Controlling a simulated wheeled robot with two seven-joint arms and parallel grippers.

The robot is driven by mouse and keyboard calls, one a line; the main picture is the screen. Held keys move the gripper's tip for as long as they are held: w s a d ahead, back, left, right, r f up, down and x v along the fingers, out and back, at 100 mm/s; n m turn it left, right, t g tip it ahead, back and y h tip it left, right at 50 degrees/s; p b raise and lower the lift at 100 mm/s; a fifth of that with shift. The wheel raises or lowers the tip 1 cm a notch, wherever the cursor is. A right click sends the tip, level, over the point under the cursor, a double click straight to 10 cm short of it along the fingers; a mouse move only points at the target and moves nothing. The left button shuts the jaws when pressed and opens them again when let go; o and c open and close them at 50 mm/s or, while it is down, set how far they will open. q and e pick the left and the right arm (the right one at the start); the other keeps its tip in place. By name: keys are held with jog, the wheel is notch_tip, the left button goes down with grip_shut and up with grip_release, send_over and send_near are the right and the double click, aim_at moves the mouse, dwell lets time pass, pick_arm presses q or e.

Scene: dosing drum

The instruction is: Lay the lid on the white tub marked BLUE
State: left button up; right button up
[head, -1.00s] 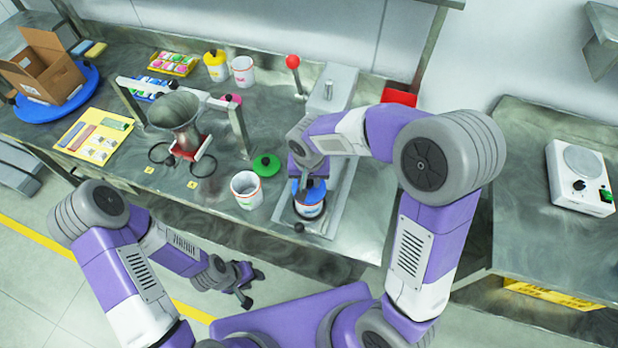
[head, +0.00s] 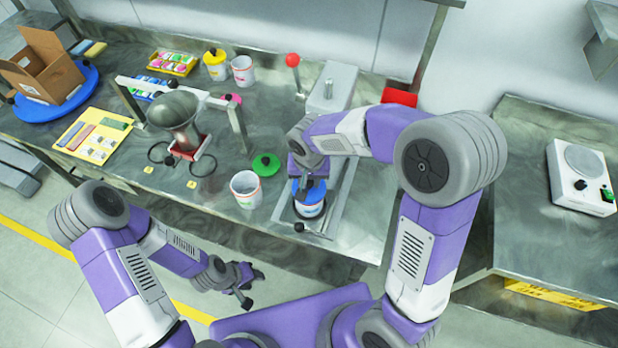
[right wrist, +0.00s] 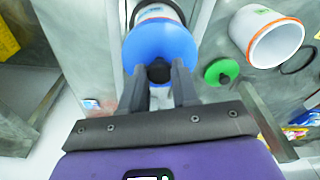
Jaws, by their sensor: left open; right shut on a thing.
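The blue lid (head: 314,192) has a dark knob, and my right gripper (head: 302,184) is shut on that knob. The lid is over the mouth of a white tub (head: 310,210) with a blue marking, standing on the metal fixture. In the right wrist view the lid (right wrist: 160,46) hides the tub's mouth, and part of the tub (right wrist: 158,12) shows beyond it. The lid looks level and lined up with the tub; I cannot tell whether it touches the rim all round. My left gripper (head: 246,288) is open and empty, low in front of the bench.
An open white tub (head: 246,192) and a green lid (head: 266,164) are just left of the fixture. A steel hopper (head: 178,115) under a frame stands further left. A red-knobbed lever (head: 293,60) rises behind. A yellow-lidded tub (head: 215,68) stands at the back.

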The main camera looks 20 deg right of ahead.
jog(key=shift+f+b, duration=0.25)
jog(key=shift+b, duration=0.05)
dwell(0.5)
jog(key=o, duration=1.1)
jog(key=shift+o, duration=0.4)
jog(key=o, duration=0.7)
jog(key=shift+r, duration=0.1)
jog(key=shift+r+p, duration=2.6)
jog(key=shift+r, duration=0.85)
